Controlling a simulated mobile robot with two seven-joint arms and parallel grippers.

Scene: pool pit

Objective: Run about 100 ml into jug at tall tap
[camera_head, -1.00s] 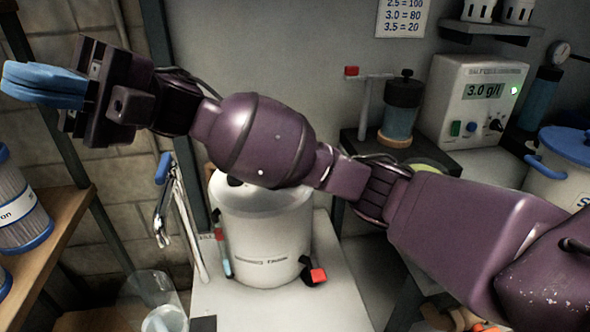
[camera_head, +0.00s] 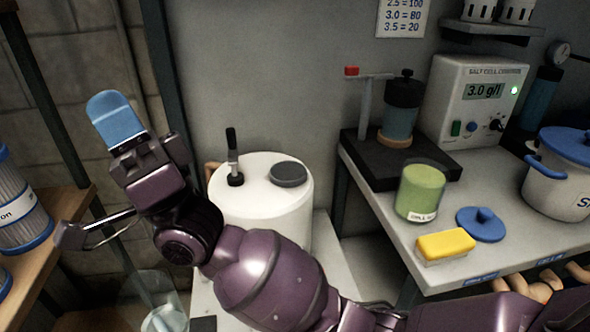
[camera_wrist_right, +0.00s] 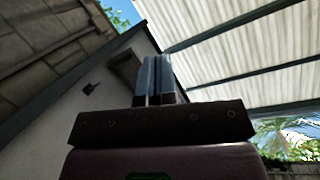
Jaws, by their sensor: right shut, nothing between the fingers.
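My right gripper (camera_head: 118,118) is shut and empty, its blue fingers pointing up in front of the wall at the left. In the right wrist view its fingers (camera_wrist_right: 153,80) are together, with the roof and wall beyond. A clear vessel, seemingly the jug (camera_head: 158,292), stands low at the bottom left, below my right arm; its water level cannot be told. A bent metal piece (camera_head: 108,218), apparently part of the tall tap, shows left of my wrist; my arm hides the rest. My left gripper is not in view.
A white drum (camera_head: 262,205) stands behind my right arm. Filter cartridges (camera_head: 20,210) stand on the left shelf.

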